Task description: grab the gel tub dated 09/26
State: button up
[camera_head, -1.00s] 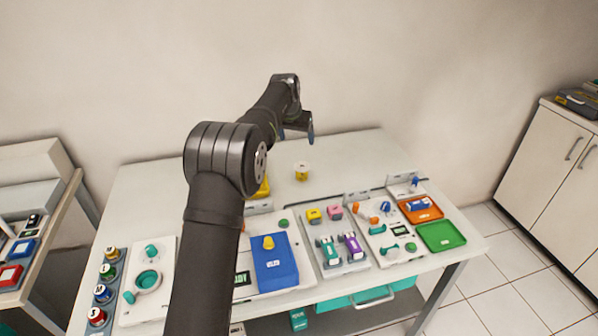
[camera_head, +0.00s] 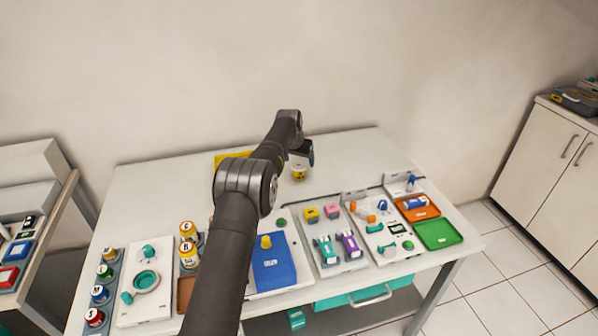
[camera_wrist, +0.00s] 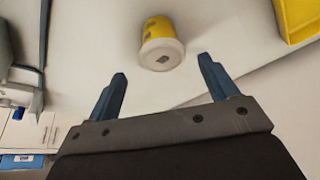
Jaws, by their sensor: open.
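A small yellow tub with a white band or lid (camera_head: 299,174) stands alone on the bare back part of the white table. In the wrist view the same tub (camera_wrist: 160,46) lies just beyond the fingertips, roughly centred between them. A dark mark shows on its white end and another on its yellow side, but no date is readable. My gripper (camera_wrist: 163,68) is open, with its two blue fingers apart and nothing between them. In the head view my gripper (camera_head: 302,157) is right beside the tub and overlaps its upper edge.
A yellow tray (camera_head: 230,155) lies left of the tub, partly behind my arm; it also shows in the wrist view (camera_wrist: 298,22). Yellow jars (camera_head: 188,232), a blue box (camera_head: 273,270), and orange and green trays (camera_head: 440,236) fill the front. The table's back right is clear.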

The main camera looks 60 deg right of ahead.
aim_at(299, 166)
jog(key=x, duration=0.4)
jog(key=shift+w+a+f, duration=0.1)
jog(key=shift+w+f, duration=0.05)
jog(key=shift+f, duration=0.3)
jog(key=c, duration=1.1)
